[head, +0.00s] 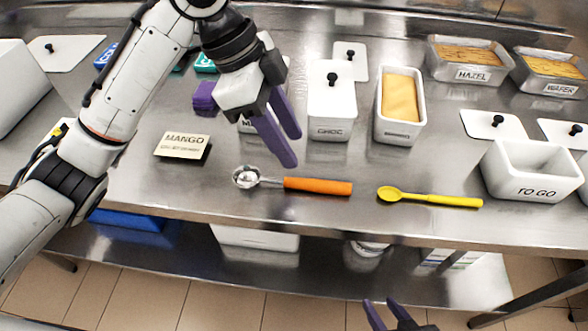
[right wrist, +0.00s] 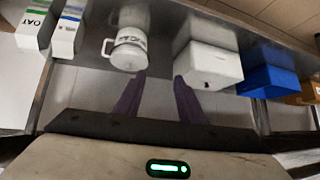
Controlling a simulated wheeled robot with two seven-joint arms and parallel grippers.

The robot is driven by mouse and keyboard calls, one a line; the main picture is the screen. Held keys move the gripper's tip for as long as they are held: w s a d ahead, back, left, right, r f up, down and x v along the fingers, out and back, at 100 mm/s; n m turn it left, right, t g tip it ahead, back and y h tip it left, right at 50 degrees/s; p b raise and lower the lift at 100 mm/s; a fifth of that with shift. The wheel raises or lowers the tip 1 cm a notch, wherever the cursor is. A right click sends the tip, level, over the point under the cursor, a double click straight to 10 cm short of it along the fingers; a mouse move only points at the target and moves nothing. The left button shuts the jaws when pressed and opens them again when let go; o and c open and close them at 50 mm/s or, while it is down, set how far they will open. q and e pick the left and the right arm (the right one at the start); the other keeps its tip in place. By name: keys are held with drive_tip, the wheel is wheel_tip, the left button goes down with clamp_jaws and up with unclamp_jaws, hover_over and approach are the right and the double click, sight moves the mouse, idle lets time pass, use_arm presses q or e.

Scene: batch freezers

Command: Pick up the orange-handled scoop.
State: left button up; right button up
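The orange-handled scoop (head: 318,186) lies on the steel counter in the head view, its round metal bowl to the left and its handle to the right. My left gripper (head: 292,150) is above and behind the scoop, its purple fingers apart with nothing between them. It does not touch the scoop. My right gripper (head: 388,312) is low in front of the counter, only its fingertips showing at the bottom edge. In the right wrist view its purple fingers (right wrist: 158,95) are apart and empty, facing the lower shelf.
A yellow spoon (head: 430,198) lies right of the scoop. A MANGO card (head: 183,146) stands left of it. The CHOC tub (head: 331,115), a tub of yellow ice cream (head: 379,118) and the TO GO tub (head: 530,184) stand behind or right. The counter's front strip is clear.

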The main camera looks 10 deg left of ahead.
sight(309, 181)
use_arm(q)
drive_tip(key=x, duration=0.2)
drive_tip(key=s+x, duration=0.1)
drive_tip(key=x, duration=0.5)
drive_tip(key=shift+s, duration=0.15)
drive_tip(key=shift+d+f, duration=0.15)
drive_tip(key=shift+f, duration=0.15)
clamp_jaws()
